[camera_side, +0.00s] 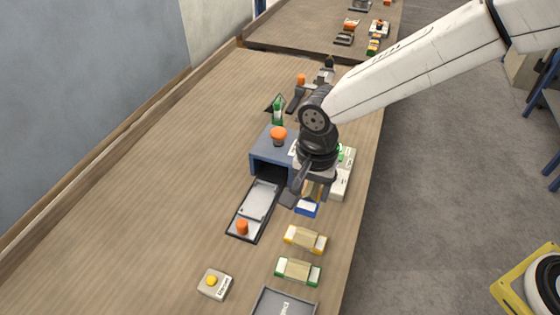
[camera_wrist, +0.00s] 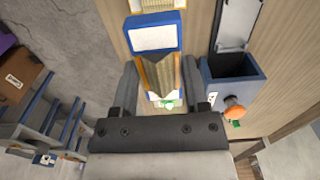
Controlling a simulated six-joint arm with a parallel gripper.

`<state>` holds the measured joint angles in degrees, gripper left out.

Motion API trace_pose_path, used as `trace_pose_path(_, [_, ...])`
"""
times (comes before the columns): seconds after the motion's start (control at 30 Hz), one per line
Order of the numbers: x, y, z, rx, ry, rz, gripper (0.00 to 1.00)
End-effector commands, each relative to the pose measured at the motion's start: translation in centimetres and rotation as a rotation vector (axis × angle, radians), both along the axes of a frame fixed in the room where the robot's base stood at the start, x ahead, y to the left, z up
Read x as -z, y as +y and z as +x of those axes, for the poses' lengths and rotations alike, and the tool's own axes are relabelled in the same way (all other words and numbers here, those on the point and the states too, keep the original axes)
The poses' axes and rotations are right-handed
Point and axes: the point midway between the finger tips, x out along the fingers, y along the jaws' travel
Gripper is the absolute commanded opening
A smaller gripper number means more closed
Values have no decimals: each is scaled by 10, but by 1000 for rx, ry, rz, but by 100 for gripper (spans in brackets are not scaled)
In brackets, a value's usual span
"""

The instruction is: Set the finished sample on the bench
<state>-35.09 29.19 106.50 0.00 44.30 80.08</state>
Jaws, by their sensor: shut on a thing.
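My gripper (camera_side: 304,190) is low over the wooden bench (camera_side: 150,160), just right of the blue machine. It is shut on a sample (camera_side: 307,208) with blue and white ends and a tan middle. In the wrist view the sample (camera_wrist: 154,37) stands out between the two dark fingers of my gripper (camera_wrist: 158,82). In the side view the gripper hides much of the sample, and I cannot tell whether it touches the bench.
The blue machine (camera_side: 262,152) has an orange knob and a drawn-out tray (camera_side: 262,192). Yellow-ended (camera_side: 305,239) and green-ended (camera_side: 298,271) samples lie in front, near a dark tray (camera_side: 256,306) and a yellow-button box (camera_side: 214,287). White boxes (camera_side: 339,186) stand right. The left bench is clear.

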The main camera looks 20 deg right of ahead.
Motion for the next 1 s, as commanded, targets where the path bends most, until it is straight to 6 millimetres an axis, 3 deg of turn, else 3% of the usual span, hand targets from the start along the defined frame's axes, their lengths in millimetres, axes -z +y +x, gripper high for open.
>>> trace_pose_path(0.67, [0,-1,-1,-16,0,0,0])
trace_pose_path(1.0, [0,-16,-10,-210,-1,1,0])
